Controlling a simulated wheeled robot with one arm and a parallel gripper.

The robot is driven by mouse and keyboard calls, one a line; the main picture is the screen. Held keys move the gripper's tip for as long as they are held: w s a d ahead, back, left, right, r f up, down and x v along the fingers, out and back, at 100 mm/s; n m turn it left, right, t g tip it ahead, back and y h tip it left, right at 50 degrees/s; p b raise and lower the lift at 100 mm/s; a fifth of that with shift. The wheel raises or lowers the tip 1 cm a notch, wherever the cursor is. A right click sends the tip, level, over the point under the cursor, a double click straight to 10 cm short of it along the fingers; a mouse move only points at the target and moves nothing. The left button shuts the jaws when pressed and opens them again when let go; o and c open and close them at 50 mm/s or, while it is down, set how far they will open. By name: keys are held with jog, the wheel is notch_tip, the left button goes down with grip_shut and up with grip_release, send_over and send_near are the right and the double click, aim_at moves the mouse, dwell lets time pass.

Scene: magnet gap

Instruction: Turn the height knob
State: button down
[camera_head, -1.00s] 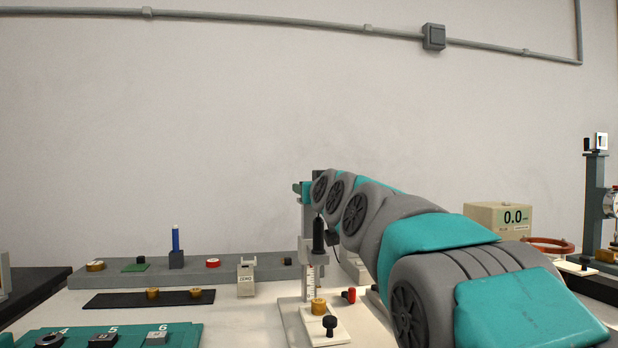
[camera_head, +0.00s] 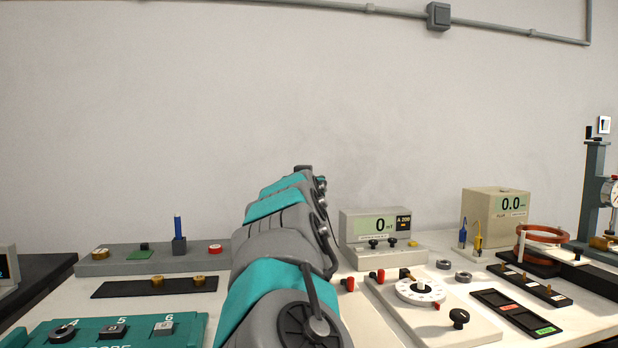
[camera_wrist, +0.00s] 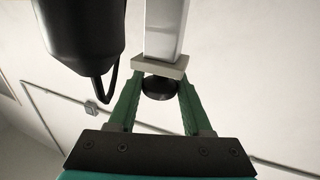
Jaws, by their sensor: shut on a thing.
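In the wrist view a dark round knob (camera_wrist: 159,88) sits under a light grey block (camera_wrist: 160,66) on a pale upright post (camera_wrist: 165,28). My gripper (camera_wrist: 160,82) has its two green fingers on either side of this knob and is shut on it. No marking on the knob shows, so I cannot read how far it is turned. In the head view my arm hides my gripper, the post and the knob.
A black cylinder with a cable (camera_wrist: 82,35) hangs close to my left finger. In the head view a field meter (camera_head: 375,226), a white dial (camera_head: 420,291) and a copper ring (camera_head: 543,234) stand right of my arm. A grey rail (camera_head: 125,262) lies left.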

jog(key=shift+d+r+m+h, duration=0.15)
jog(key=shift+m+h, duration=0.35)
jog(key=shift+h, duration=0.5)
jog(key=shift+m+h, duration=0.3)
jog(key=shift+h, duration=0.1)
jog(key=shift+m+h, duration=0.3)
jog(key=shift+a+m+g+h, duration=0.2)
jog(key=shift+m+g+h, duration=0.2)
jog(key=shift+h, duration=0.2)
jog(key=c, duration=0.7)
grip_release()
jog(key=o, duration=0.3)
jog(key=shift+o, duration=0.2)
